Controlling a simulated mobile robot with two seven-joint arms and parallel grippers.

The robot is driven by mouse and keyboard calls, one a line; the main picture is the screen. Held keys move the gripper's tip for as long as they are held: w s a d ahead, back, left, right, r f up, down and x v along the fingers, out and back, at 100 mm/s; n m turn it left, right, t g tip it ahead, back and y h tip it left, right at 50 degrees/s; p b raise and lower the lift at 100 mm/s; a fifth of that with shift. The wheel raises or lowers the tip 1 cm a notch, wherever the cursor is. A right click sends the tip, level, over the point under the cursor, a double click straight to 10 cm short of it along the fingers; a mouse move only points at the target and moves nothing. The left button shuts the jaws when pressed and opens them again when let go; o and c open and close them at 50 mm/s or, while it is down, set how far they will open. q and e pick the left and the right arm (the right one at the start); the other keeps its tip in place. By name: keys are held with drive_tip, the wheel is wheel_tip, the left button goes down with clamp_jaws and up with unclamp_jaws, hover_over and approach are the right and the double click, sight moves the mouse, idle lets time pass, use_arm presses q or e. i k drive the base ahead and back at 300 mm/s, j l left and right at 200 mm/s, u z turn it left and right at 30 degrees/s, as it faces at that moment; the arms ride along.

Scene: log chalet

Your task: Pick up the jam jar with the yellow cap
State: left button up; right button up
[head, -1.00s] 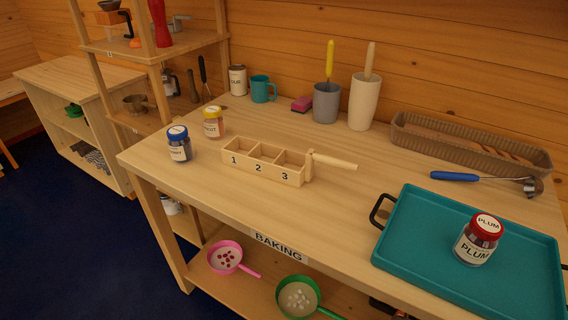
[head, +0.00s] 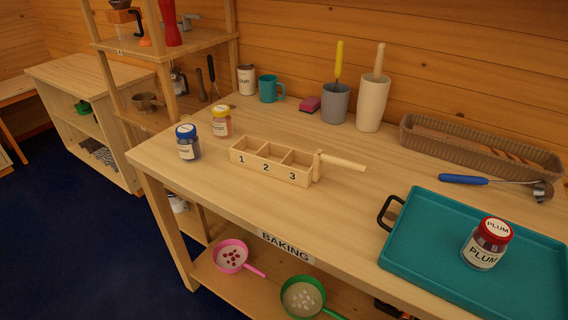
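The jam jar with the yellow cap (head: 221,122) stands upright on the table towards its back left. Its label is too small to read surely. A jar with a blue cap (head: 188,143) stands just in front and to the left of it, apart from it. A jar with a red cap, labelled PLUM (head: 486,245), stands on the teal tray at the right. Neither of my grippers shows in the head view.
A wooden box with compartments 1, 2, 3 (head: 266,168) and a handle sits right of the jars. A teal mug (head: 270,89) and a white canister (head: 246,80) stand behind. The teal tray (head: 420,270) fills the right front. The table's left front is clear.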

sight(222, 120)
drive_tip(key=j+z, duration=0.2)
drive_tip(key=z, duration=0.25)
drive_tip(key=j+z, duration=0.2)
drive_tip(key=z, duration=0.25)
drive_tip(key=j+z, duration=0.2)
drive_tip(key=j, duration=0.15)
drive_tip(key=k+j+z, duration=0.2)
drive_tip(key=j, duration=0.55)
drive_tip(key=k+j+z, duration=0.15)
drive_tip(key=j, duration=0.25)
drive_tip(key=k+j, duration=0.1)
drive_tip(key=j, duration=0.25)
drive_tip(key=k+j+z, duration=0.1)
drive_tip(key=j, duration=0.3)
